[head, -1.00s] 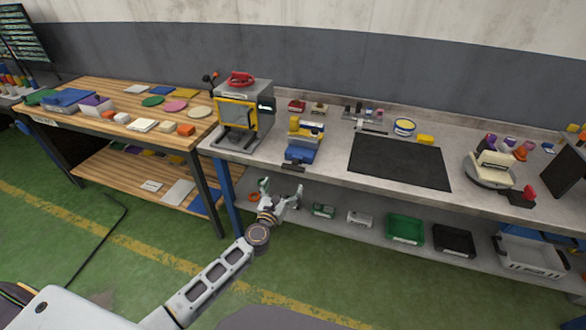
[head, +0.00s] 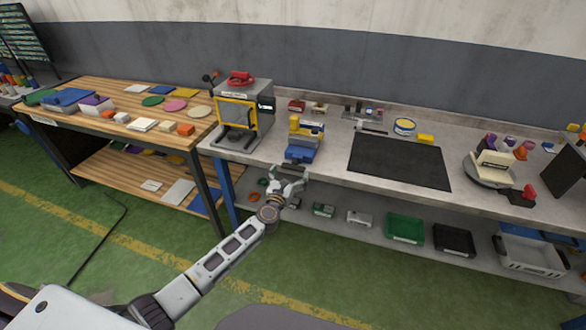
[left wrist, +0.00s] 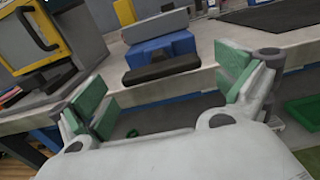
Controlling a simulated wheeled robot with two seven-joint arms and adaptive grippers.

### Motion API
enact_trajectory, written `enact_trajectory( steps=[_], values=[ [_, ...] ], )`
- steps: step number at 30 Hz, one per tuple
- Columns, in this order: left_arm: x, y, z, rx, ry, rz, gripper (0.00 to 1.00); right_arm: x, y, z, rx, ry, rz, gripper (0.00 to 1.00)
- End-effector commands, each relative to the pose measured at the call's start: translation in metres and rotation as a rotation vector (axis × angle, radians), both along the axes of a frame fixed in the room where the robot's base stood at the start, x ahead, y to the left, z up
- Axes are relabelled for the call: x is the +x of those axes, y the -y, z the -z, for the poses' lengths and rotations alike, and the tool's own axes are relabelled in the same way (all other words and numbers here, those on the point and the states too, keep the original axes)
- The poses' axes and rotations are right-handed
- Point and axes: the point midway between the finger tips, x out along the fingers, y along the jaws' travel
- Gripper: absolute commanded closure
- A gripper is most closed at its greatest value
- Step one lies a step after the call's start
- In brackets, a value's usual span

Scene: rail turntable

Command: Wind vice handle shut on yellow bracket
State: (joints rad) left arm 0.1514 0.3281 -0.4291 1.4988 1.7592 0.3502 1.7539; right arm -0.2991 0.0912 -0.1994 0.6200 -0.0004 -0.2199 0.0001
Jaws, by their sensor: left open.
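The blue vice (head: 300,152) stands at the front edge of the grey bench. It also shows in the left wrist view (left wrist: 152,48), with a grey jaw (left wrist: 155,27) on top. The yellow bracket (head: 308,128) sits in the vice; part of it shows at the top of the left wrist view (left wrist: 124,12). The black vice handle (left wrist: 161,68) sticks out at the front, lying level. My left gripper (head: 289,172) is open and empty, in front of and below the handle. Its green-padded fingers (left wrist: 165,90) are spread wider than the handle, apart from it. My right gripper is not in view.
A grey machine with a yellow-framed door (head: 238,115) stands left of the vice. A dark mat (head: 400,162) lies to the right. The lower shelf holds a green bin (head: 405,228) and a black bin (head: 454,240). The bench's front edge is close to my gripper.

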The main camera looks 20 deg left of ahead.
Motion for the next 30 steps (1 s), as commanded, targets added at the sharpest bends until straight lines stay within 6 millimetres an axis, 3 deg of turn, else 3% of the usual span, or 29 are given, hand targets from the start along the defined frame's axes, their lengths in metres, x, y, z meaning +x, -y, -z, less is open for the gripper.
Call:
enact_trajectory(
  steps=[14,27,30],
  values=[
    [0.030,0.001,0.000,0.000,0.000,0.000,0.00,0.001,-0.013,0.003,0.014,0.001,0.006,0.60],
    [0.034,0.001,0.000,-0.001,0.000,0.000,0.00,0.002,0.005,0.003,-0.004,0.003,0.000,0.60],
    [0.034,0.001,0.000,-0.001,0.000,0.000,0.10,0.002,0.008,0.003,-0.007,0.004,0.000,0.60]
  ],
)
